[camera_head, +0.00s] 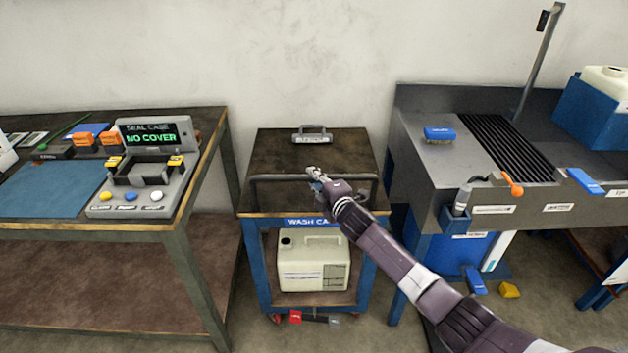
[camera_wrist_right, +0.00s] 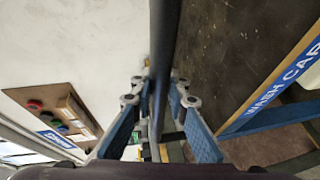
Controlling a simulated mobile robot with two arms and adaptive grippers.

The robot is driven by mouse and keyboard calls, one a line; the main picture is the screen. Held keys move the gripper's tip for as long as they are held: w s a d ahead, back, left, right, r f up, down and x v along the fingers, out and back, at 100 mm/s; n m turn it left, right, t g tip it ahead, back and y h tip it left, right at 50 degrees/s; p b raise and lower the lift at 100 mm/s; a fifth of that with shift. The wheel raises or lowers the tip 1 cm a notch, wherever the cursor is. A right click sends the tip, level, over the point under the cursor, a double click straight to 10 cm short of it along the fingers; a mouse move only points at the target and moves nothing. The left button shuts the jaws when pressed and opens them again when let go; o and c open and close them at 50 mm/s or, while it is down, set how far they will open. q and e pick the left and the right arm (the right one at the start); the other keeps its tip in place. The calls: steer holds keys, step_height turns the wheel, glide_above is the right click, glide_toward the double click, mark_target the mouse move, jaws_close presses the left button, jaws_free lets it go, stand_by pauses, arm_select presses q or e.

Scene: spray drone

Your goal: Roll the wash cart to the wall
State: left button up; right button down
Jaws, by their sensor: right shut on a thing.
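The wash cart (camera_head: 268,155) has a dark top, a blue frame and a "WASH CA..." label on its front edge. It stands upright in the middle of the head view, back edge towards the pale wall (camera_head: 290,60); I cannot tell whether it touches the wall. My right gripper (camera_head: 319,181) is shut on the cart's dark push handle (camera_head: 275,178), near the middle of the bar. In the right wrist view the handle (camera_wrist_right: 163,45) runs between the two blue-padded fingers. My left gripper is not in view.
A bench with a seal-case device (camera_head: 143,190) stands left of the cart, and a grey wash station (camera_head: 430,165) stands close on its right. A cream jug (camera_head: 313,270) sits on the cart's lower shelf, a small handled item (camera_head: 312,134) on its top. Bits lie on the floor.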

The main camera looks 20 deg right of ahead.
steer(key=shift+w+d+r, duration=0.1)
steer(key=shift+d+r, duration=0.05)
steer(key=shift+r, duration=0.1)
steer(key=c, duration=2.3)
jaws_free()
steer(key=o, duration=0.5)
steer(key=shift+w+f, duration=0.2)
steer(key=shift+f, duration=0.05)
steer(key=shift+c, duration=0.2)
steer(key=v, duration=1.2)
steer(key=shift+s, duration=0.1)
